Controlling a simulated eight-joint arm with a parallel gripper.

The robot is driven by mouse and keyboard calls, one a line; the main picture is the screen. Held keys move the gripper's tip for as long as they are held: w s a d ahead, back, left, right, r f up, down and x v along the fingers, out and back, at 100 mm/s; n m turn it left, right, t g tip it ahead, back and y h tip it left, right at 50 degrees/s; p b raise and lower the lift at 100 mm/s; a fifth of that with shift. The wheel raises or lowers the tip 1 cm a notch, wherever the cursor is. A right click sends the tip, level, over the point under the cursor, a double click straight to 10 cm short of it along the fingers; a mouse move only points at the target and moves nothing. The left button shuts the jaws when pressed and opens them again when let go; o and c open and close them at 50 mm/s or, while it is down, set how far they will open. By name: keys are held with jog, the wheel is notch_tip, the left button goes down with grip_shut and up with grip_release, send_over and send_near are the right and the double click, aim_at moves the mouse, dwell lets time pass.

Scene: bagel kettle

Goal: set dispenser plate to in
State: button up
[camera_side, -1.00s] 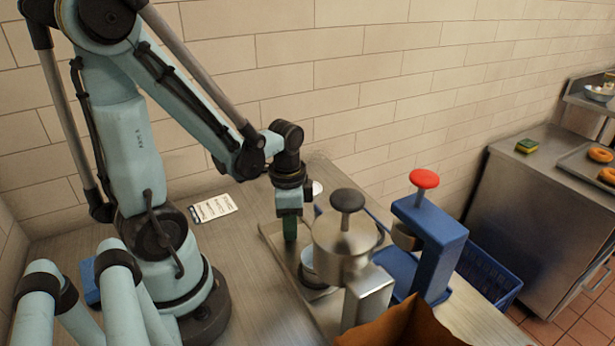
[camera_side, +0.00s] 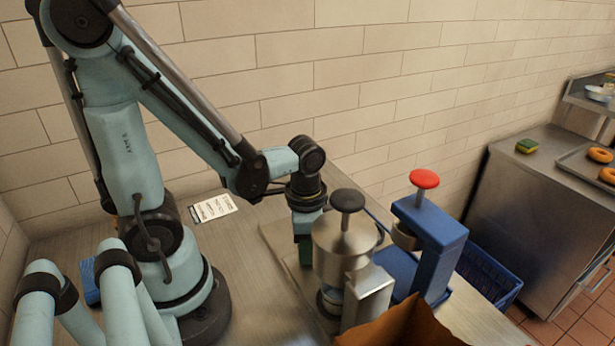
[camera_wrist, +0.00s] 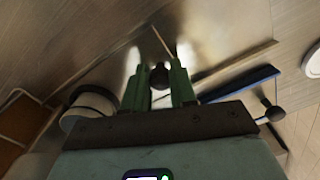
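The dispenser (camera_side: 345,245) is a steel canister with a dark knob on top, right of my gripper (camera_side: 304,248) in the side view. My gripper points down close beside it, its tips partly hidden. In the wrist view its two green fingers (camera_wrist: 159,85) stand on either side of a small black knob (camera_wrist: 159,76) and seem to touch it. I take this as the dispenser plate's knob; the plate itself cannot be made out clearly.
A blue press (camera_side: 435,245) with a red knob (camera_side: 424,179) stands right of the dispenser. A brown box (camera_side: 405,325) is in front. A blue basket (camera_side: 487,280) is at the right. A label card (camera_side: 213,208) lies near the wall.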

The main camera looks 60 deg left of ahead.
jog(key=o, duration=0.4)
jog(key=shift+d, duration=0.2)
jog(key=shift+r, duration=0.1)
notch_tip(320, 180, up, 12)
dwell(0.7)
jog(key=w+n+t, duration=0.2)
jog(key=t, duration=0.1)
jog(key=w+n+t, duration=0.2)
jog(key=w+t, duration=0.1)
jog(key=t, duration=0.1)
jog(key=shift+w, duration=0.25)
